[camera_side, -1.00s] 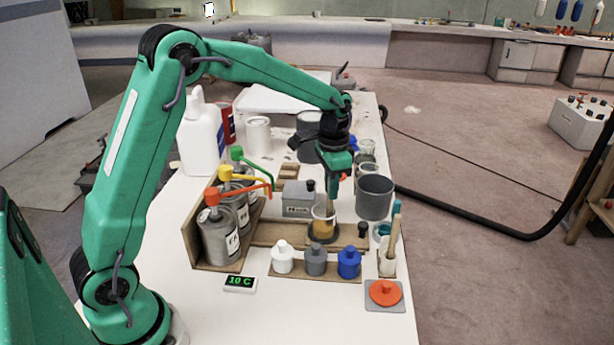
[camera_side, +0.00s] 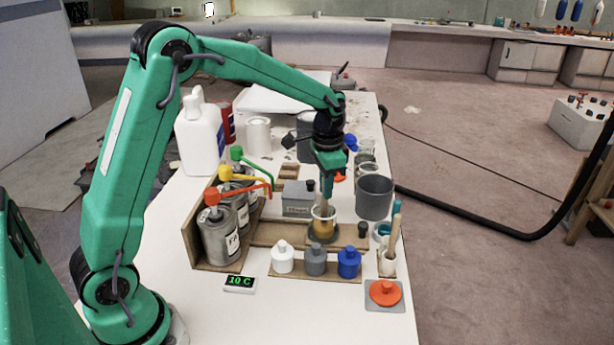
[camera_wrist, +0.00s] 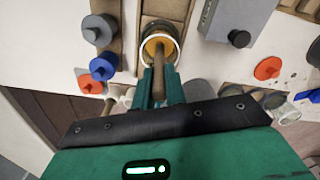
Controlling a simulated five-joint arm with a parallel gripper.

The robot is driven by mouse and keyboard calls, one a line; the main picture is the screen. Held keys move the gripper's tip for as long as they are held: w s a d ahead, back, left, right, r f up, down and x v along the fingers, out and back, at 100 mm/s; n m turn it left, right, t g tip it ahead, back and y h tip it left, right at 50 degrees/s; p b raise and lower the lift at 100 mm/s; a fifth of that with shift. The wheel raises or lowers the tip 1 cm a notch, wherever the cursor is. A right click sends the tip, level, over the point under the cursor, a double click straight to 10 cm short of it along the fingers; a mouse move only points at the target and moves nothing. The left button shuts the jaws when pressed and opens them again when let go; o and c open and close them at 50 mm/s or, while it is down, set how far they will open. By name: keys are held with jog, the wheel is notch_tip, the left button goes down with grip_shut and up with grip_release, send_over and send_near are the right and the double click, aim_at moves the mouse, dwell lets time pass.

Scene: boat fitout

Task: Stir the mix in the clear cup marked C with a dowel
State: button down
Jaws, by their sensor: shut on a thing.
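A clear cup (camera_side: 322,227) with an amber mix stands on a dark round base in the middle of the bench. I cannot read a letter on it. My gripper (camera_side: 330,188) is above the cup, shut on a wooden dowel (camera_side: 327,202). The dowel points down into the cup. In the wrist view the dowel (camera_wrist: 168,78) runs from between the jaws of my gripper (camera_wrist: 162,90) into the mix inside the cup's rim (camera_wrist: 160,36). The dowel's lower end is hidden in the mix.
Cans with red, yellow and green pump spouts (camera_side: 220,235) stand left of the cup. White, grey and blue bottles (camera_side: 315,261) stand in front. A grey box (camera_side: 298,199) is behind left, a grey tub (camera_side: 374,197) to the right.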

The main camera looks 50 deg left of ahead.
jog(key=shift+r, duration=4)
